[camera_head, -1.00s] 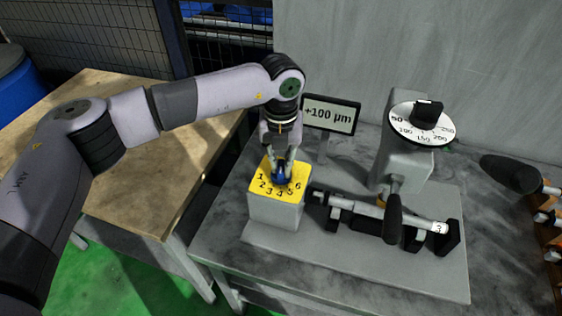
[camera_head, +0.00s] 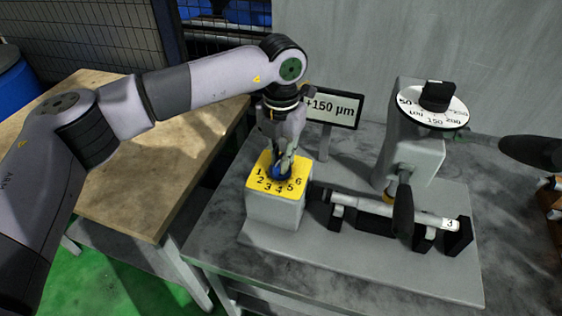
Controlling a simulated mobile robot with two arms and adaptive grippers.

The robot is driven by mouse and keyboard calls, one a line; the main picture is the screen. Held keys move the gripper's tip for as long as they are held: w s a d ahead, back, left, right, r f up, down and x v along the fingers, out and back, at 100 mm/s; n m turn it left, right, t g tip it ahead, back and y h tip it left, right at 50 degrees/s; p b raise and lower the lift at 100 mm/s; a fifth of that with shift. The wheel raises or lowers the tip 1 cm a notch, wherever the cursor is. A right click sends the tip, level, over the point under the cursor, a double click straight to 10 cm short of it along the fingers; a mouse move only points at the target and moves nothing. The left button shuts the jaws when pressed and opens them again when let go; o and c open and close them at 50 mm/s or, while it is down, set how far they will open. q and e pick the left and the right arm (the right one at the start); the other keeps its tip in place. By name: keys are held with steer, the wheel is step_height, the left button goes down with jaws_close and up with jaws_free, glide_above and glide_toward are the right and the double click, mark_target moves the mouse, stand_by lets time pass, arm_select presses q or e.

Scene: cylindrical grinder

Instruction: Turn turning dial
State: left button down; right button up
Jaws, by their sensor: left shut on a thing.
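My left gripper (camera_head: 282,167) points down from above and is shut on the dial. Its fingers hide much of the dial, and I cannot tell which number the dial points to. A display (camera_head: 335,108) behind reads +150 µm, its left edge partly covered by my gripper. My right gripper is not in view.
A white scale disc with a black knob (camera_head: 436,95) tops a grey housing to the right. A wooden table (camera_head: 150,185) stands at left. Another black handle (camera_head: 530,150) shows at far right.

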arm_select(q)
steer(key=shift+m, duration=0.5)
steer(key=c, duration=1.6)
jaws_free()
step_height(320, 180, up, 12)
